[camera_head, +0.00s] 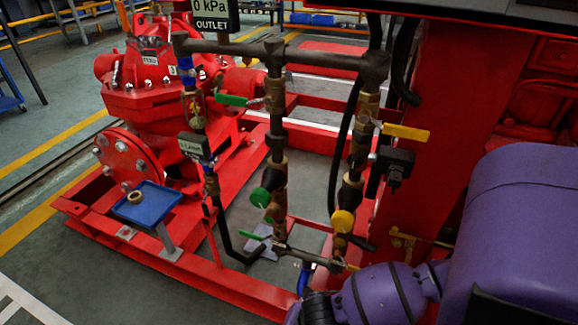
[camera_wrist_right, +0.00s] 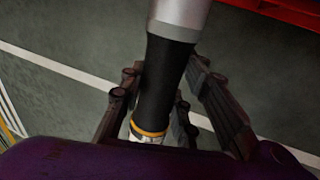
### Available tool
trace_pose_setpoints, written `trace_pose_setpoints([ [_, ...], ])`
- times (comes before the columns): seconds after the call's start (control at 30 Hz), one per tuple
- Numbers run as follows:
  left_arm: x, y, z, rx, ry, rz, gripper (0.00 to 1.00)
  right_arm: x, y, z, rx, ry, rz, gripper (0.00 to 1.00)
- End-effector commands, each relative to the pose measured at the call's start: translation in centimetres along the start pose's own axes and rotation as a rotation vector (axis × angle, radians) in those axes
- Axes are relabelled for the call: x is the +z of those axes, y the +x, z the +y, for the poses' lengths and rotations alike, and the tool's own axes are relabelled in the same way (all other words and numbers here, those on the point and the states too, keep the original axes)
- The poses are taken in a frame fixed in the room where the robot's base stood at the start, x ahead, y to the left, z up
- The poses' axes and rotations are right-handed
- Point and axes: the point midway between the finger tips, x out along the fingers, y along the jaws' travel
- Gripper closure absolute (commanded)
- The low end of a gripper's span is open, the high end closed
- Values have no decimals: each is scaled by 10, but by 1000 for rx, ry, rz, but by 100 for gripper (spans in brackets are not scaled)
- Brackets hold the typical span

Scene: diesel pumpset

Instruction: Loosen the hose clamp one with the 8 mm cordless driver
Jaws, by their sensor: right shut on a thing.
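In the right wrist view, my right gripper (camera_wrist_right: 158,95) is shut on the cordless driver (camera_wrist_right: 165,75). The driver has a black grip, a grey body at the top of the picture and an orange ring near its lower end. Its 8 mm marking is not readable. In the head view my right arm comes in from the right, and the jaws and driver cannot be made out. Hose clamp one cannot be picked out. A black hose (camera_head: 226,237) and a short blue hose (camera_head: 303,279) show by the piping. My left gripper is not in view.
Vertical pipes with green (camera_head: 231,100) and yellow (camera_head: 405,132) valve handles stand mid-picture. A red pump (camera_head: 150,75) sits on a red frame (camera_head: 160,258). A blue tray (camera_head: 165,212) holds a small brass-coloured ring (camera_head: 134,196). A red panel rises at right. Floor is clear at lower left.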

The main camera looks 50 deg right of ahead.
Motion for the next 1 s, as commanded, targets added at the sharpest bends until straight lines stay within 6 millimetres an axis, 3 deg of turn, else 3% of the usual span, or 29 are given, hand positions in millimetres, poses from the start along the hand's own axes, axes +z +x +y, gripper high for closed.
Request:
trace_pose_setpoints([
  [0.5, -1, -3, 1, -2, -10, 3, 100, 43, -1, 2, 2, -1, -2, 100],
  [1.0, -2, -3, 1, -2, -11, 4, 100, 46, -1, 2, 3, 0, 0, 100],
])
